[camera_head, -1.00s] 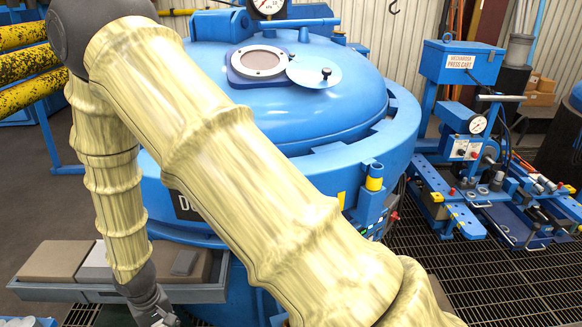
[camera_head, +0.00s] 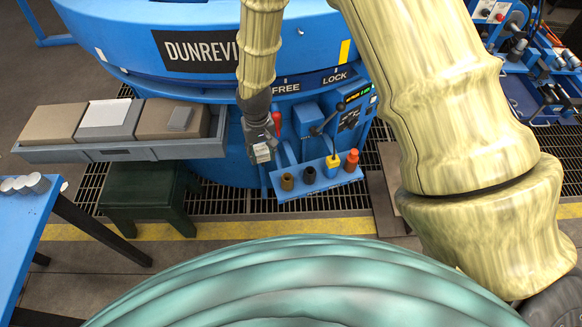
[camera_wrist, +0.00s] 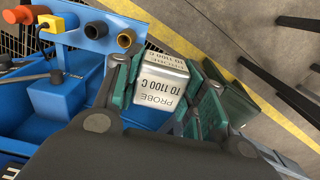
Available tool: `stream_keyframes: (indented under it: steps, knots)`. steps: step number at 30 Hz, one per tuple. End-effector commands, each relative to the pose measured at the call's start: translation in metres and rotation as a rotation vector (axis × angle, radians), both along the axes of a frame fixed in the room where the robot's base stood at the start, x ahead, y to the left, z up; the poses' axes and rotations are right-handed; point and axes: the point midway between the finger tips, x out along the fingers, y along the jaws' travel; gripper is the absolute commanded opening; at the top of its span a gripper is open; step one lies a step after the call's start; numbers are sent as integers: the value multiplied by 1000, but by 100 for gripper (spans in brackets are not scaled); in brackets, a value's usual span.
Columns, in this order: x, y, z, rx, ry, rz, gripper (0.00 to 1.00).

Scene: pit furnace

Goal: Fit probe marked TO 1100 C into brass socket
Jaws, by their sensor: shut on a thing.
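My gripper (camera_head: 261,141) hangs in front of the blue furnace body, just left of and above a blue socket shelf. It is shut on a pale block-like probe (camera_wrist: 163,82) whose label reads PROBE TO 1100 C. The probe's label end also shows small in the head view (camera_head: 262,153). The probe's far end is hidden. The brass socket (camera_head: 287,182) is the leftmost on the shelf and shows as a brown-gold ring in the wrist view (camera_wrist: 127,38). The probe is apart from it.
A lever with a dark knob (camera_head: 315,131) rises behind. A tray of blocks (camera_head: 120,153) lies left; a green stool (camera_head: 150,190) stands below it.

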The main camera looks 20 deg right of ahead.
Motion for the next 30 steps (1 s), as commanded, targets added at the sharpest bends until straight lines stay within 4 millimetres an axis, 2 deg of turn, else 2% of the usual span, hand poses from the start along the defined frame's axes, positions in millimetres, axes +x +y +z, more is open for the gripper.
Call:
stream_keyframes:
  steps: [1,15,21,30]
  knots:
    - [4,-7,-23,1,-1,-3,13]
    - [35,-68,-133,-2,1,-10,13]
    - [42,-86,-161,-4,2,-9,13]
    - [44,-94,-171,-6,2,-8,13]
